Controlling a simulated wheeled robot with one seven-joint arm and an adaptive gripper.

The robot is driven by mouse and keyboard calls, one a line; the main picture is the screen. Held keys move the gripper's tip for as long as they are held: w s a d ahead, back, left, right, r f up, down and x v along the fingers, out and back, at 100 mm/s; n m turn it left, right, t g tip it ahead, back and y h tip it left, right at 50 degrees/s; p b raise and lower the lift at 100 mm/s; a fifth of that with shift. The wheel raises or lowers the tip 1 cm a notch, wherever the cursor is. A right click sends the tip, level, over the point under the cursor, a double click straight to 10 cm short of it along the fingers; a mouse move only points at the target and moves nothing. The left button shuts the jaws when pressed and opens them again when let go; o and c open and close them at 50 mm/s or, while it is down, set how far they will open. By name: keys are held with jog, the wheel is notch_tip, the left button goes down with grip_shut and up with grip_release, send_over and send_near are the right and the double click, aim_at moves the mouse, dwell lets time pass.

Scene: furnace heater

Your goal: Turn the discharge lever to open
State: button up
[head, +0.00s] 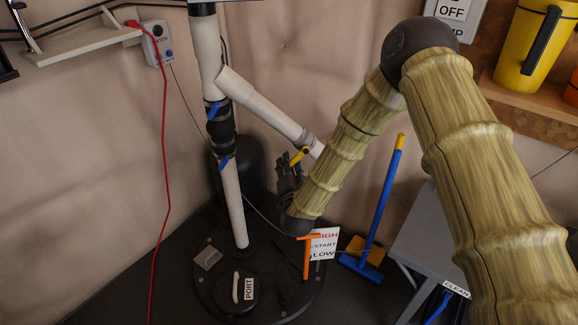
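A yellow lever (299,156) sits near the lower end of the slanted white branch pipe (262,103). Two blue levers, an upper one (214,111) and a lower one (225,162), sit on the upright white pipe (232,202). No label shows which of these is the discharge lever. My dark gripper (288,168) points upward just below and left of the yellow lever, close to it. I cannot tell whether they touch. The fingers are small and dark, so their opening is unclear. My forearm hides the end of the branch pipe.
Below stands a round dark heater top (208,288) with a PORT label, an orange T-handle (307,262) and a HIGH/START/LOW sign (324,244). A red cable (165,180) hangs at left.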

grip_shut()
